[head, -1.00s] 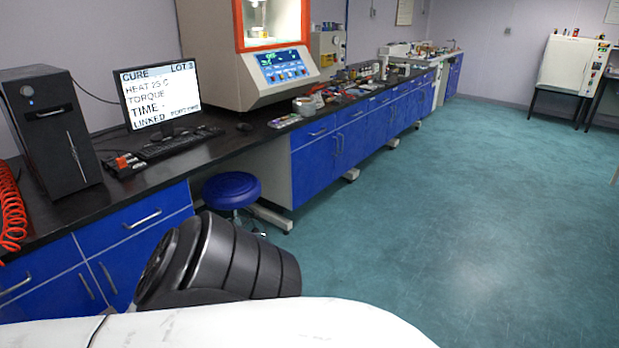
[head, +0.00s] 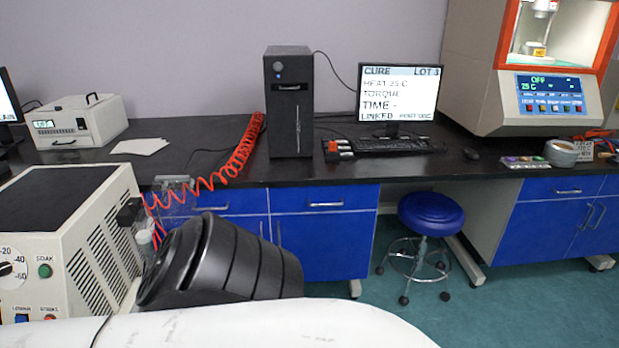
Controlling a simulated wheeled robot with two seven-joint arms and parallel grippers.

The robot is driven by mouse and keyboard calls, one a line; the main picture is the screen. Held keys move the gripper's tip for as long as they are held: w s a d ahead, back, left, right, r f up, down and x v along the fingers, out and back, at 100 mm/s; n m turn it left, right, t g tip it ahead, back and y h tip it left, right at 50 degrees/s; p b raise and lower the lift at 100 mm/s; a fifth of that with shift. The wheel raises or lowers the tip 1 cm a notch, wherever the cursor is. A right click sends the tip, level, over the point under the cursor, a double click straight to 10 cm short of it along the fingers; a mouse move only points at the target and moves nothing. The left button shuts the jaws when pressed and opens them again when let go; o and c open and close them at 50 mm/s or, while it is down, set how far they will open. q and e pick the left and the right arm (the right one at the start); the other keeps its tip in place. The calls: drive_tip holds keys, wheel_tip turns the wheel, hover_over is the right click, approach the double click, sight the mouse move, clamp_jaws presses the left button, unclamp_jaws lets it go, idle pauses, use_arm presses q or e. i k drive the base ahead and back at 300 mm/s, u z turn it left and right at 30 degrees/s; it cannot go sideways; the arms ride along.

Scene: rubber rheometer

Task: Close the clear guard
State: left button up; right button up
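The beige rheometer (head: 478,85) stands on the black bench at the upper right, cut off by the picture's edge. An orange frame (head: 508,35) surrounds its lit chamber, and pale parts show inside. I cannot tell from this angle where the clear guard sits or whether it is open. The control panel (head: 551,94) below the chamber reads OFF and 25 C. Neither of my grippers is in view.
The black bench (head: 205,140) with blue cabinets runs across the view. A blue stool (head: 431,214) stands in a gap under it. A monitor (head: 399,95), black tower (head: 289,105) and red coiled hose (head: 240,160) are on the bench. A beige machine (head: 75,240) is close at left.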

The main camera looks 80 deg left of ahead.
sight(173, 179)
drive_tip(key=u, duration=1.05)
drive_tip(key=i, duration=1.9)
drive_tip(key=u, duration=1.9)
drive_tip(key=i, duration=0.4)
drive_tip(key=u, duration=2.15)
